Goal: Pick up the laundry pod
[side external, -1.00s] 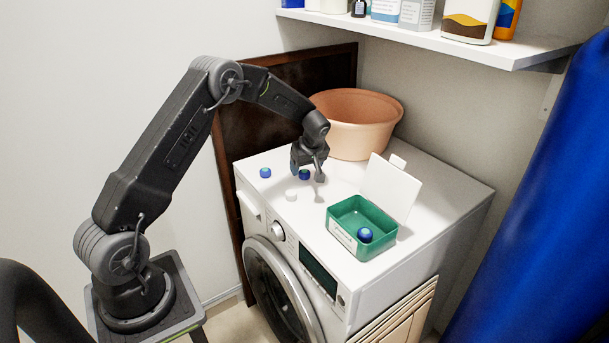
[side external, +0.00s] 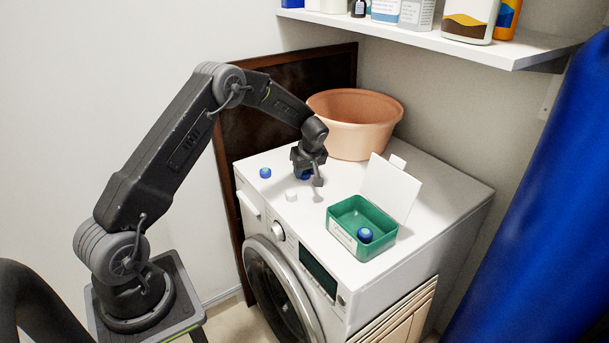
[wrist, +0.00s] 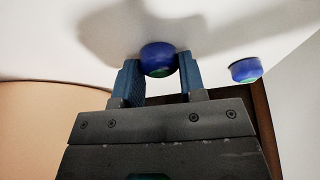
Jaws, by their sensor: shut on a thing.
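A blue laundry pod with a green patch (wrist: 158,59) sits between the two blue fingers of my gripper (wrist: 160,78) in the wrist view. My gripper is shut on it, with a finger against each side. In the side view my gripper (side external: 308,178) is low over the white washing machine top, and the fingers partly hide the held pod. A second blue pod (side external: 265,173) lies on the machine to the left of my gripper, and it also shows in the wrist view (wrist: 245,70). A third blue pod (side external: 365,235) lies inside the open green box (side external: 345,212).
The green box has a raised white lid (side external: 390,188). A peach basin (side external: 355,120) stands behind my gripper. A shelf (side external: 430,38) with bottles hangs above. The machine top (side external: 440,195) right of the box is clear.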

